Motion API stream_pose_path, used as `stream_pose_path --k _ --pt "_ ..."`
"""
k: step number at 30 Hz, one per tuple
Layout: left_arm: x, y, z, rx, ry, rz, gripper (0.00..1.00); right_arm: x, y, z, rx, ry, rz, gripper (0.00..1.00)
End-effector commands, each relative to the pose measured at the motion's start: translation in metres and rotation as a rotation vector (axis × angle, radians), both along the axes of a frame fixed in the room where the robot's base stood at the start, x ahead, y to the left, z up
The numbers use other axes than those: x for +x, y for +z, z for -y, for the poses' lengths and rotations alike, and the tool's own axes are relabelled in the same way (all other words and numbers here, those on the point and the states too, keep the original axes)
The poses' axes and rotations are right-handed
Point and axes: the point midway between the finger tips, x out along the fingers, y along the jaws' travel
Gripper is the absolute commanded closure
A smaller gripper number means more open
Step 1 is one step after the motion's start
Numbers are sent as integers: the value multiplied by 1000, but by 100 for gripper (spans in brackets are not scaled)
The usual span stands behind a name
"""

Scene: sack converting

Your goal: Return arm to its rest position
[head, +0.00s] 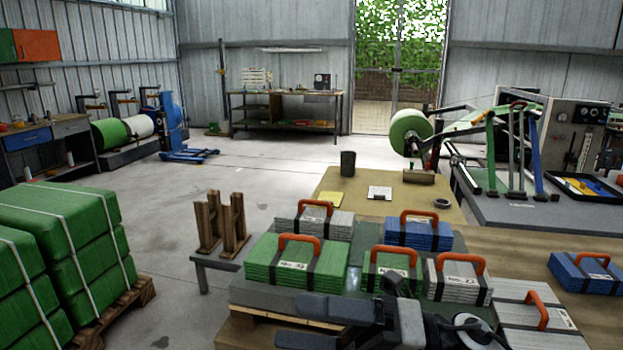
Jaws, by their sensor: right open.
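My right gripper (296,321) shows at the bottom centre of the head view, with its dark fingers pointing left and spread apart. It is open, and I see nothing held between the fingers. A smaller green bundle (385,262) and a white bundle (452,280) stand behind the wrist. My left gripper is not in view.
Blue bundles (417,236) and (583,272), a white bundle (507,318) and a grey-white bundle (335,222) lie around the work area. Wooden uprights (208,228) stand left of the pallet. Strapped green stacks (75,228) fill the left. The floor (255,172) is clear in the middle.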

Motion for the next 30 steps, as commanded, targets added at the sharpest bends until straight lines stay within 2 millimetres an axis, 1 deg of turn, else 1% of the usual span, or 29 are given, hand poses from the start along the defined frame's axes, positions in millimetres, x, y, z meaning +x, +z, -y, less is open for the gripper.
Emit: stream_pose_path --k 1,2,3,5,6,7,8,9,11,12,14,15,18,21,24,30 --pt "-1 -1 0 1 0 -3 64 10 -6 3 117 -86 -187 13" --pt "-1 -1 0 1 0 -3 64 19 -10 8 179 -141 -292 13" --pt "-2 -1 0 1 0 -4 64 30 -20 17 256 -216 -441 13" --pt "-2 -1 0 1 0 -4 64 46 -43 34 365 -332 -668 13" --pt "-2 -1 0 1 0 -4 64 53 -65 47 430 -410 -822 13" --pt "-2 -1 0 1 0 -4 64 57 -84 57 475 -470 -941 13" --pt "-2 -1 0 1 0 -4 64 59 -105 68 518 -531 -1058 13" --pt "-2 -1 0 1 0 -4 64 57 -133 81 568 -605 -1204 13" --pt "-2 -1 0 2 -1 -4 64 48 -174 98 627 -709 -1403 13" --pt "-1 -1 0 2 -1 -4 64 38 -201 108 661 -772 -1527 13" --pt "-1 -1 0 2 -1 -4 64 19 -237 121 701 -859 -1693 13" --pt "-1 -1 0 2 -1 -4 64 5 -259 128 722 -910 -1793 13" --pt "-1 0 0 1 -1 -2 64 -29 -300 140 761 -1016 -1993 13" --pt "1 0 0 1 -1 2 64 -55 -324 146 784 -1084 -2122 13" --pt "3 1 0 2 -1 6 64 -69 -335 149 794 -1118 -2188 13" --pt "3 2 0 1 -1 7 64 -72 -337 149 795 -1123 -2200 13"
